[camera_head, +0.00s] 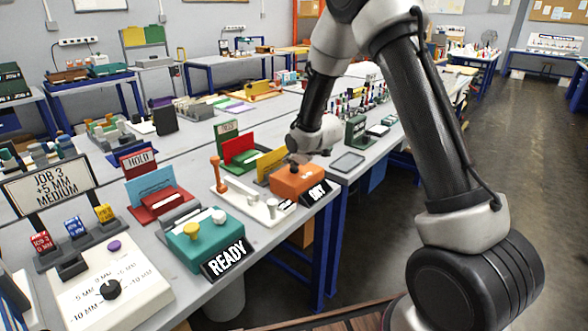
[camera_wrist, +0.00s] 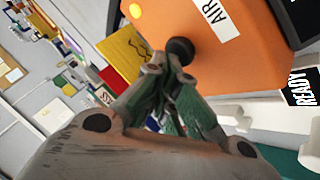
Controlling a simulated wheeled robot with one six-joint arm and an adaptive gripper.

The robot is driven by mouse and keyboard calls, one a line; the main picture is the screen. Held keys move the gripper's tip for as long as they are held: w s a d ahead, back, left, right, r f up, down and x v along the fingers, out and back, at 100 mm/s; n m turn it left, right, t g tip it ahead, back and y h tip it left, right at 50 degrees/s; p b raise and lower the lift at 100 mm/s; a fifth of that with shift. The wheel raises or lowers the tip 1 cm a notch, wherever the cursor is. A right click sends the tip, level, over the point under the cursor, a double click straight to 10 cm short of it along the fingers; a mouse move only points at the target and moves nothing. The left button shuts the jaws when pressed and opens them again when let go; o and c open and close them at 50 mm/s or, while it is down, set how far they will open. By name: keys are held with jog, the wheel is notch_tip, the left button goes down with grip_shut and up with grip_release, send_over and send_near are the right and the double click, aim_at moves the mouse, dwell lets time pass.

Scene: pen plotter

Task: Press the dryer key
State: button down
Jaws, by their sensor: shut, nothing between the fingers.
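The dryer is an orange box (camera_head: 297,187) with a black DRY sign (camera_head: 317,193) at its front. It fills the upper right of the wrist view (camera_wrist: 235,65), with a white AIR label (camera_wrist: 218,18) and a round black key (camera_wrist: 180,48). My gripper (camera_wrist: 170,65) is shut and empty, its fingertips right at the black key. I cannot tell whether they touch it. In the head view the end of my arm is over the dryer, and the fingers are hard to make out there.
A teal box (camera_head: 206,243) with a READY sign (camera_head: 226,257) stands in front on the left. A white base with an orange post (camera_head: 216,172) is beside the dryer. A yellow panel (camera_head: 271,164) stands behind it. A grey tablet (camera_head: 347,162) lies to the right.

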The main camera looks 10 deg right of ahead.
aim_at(292, 169)
jog(key=shift+f, duration=0.1)
dwell(0.4)
jog(key=shift+f, duration=0.35)
jog(key=shift+r, duration=3.45)
